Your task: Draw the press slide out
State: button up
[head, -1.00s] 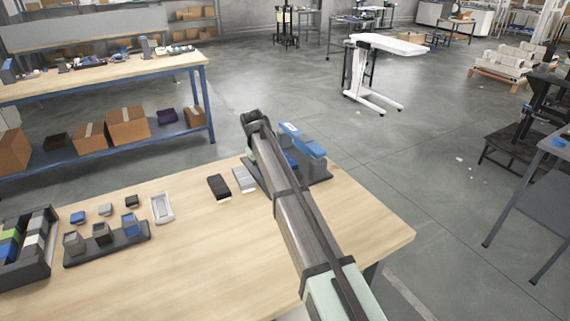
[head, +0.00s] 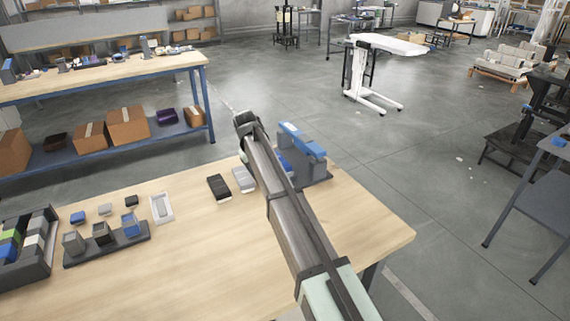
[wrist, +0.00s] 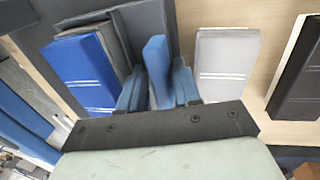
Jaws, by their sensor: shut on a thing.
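The press (head: 303,140) stands at the far right corner of the table, with a blue top bar and a dark grey base. A blue block with white stripes (wrist: 80,70) lies in a grey holder on the dark slide plate (wrist: 138,28) in the wrist view. A blue upright handle (wrist: 156,58) stands beside the block. My gripper (wrist: 157,88) is shut on this handle, one blue finger on each side. In the head view my arm hides the gripper and most of the slide.
A grey striped block (wrist: 226,58) and a black block (wrist: 300,75) lie on the table close to the right of my gripper in the wrist view. Small blocks, a white tray (head: 162,208) and a dark rack (head: 105,245) stand farther left. The table's front middle is clear.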

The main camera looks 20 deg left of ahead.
jog(key=o, duration=0.4)
jog(key=shift+s+f, duration=0.35)
jog(key=shift+o, duration=0.2)
jog(key=shift+w+r, duration=0.1)
jog(key=shift+w+r, duration=0.15)
jog(key=shift+r, duration=0.95)
jog(key=shift+w+d+v, duration=0.1)
jog(key=shift+w+v, duration=0.1)
jog(key=shift+v, duration=1.05)
jog(key=shift+w+d+v, duration=0.15)
jog(key=shift+w+v, duration=0.05)
jog(key=shift+v, duration=1.05)
jog(key=shift+r, duration=0.1)
